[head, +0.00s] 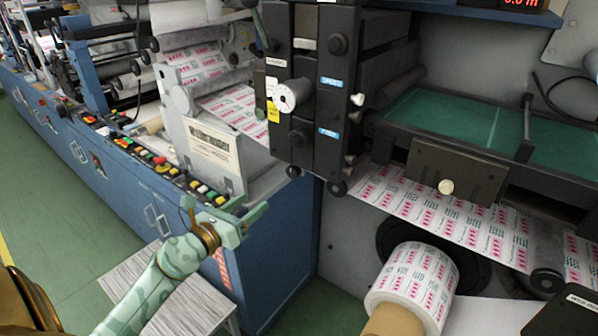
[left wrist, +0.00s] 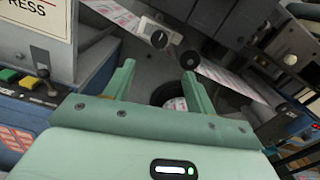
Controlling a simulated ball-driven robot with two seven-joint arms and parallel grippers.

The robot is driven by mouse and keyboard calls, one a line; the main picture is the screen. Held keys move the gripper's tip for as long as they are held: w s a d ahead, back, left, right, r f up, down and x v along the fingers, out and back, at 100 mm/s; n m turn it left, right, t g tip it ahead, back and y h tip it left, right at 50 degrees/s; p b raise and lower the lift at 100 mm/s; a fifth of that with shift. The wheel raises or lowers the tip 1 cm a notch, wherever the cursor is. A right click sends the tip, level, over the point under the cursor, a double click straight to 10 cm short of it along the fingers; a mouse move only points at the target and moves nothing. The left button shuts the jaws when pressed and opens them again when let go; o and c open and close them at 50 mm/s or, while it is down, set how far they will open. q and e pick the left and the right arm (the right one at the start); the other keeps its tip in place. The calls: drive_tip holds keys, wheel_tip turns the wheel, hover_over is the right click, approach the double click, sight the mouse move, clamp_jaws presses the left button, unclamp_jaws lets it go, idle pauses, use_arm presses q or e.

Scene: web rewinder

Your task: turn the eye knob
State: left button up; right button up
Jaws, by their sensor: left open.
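I cannot tell from labels which is the eye knob. My left gripper (head: 225,207) is open and empty, below and left of the panel, apart from both knobs. My right gripper is not in view.
A blue console (head: 110,150) with several coloured buttons runs along the left. A printed roll (head: 415,285) and web (head: 430,212) lie below the panel to the right. A press sign (head: 212,145) stands near my left gripper. Green floor is open at the left.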

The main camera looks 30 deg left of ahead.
sight(291, 174)
use_arm(q)
drive_tip(key=w, duration=0.5)
drive_tip(key=w+b, duration=0.1)
drive_tip(key=w, duration=0.3)
drive_tip(key=w+d, duration=0.1)
drive_tip(key=w, duration=0.4)
drive_tip(key=shift+w+f+b, duration=0.25)
drive_tip(key=shift+w+b, duration=0.05)
drive_tip(key=shift+w+d+r, duration=0.1)
drive_tip(key=shift+w+r, duration=0.05)
drive_tip(key=shift+w, duration=0.35)
drive_tip(key=c, duration=1)
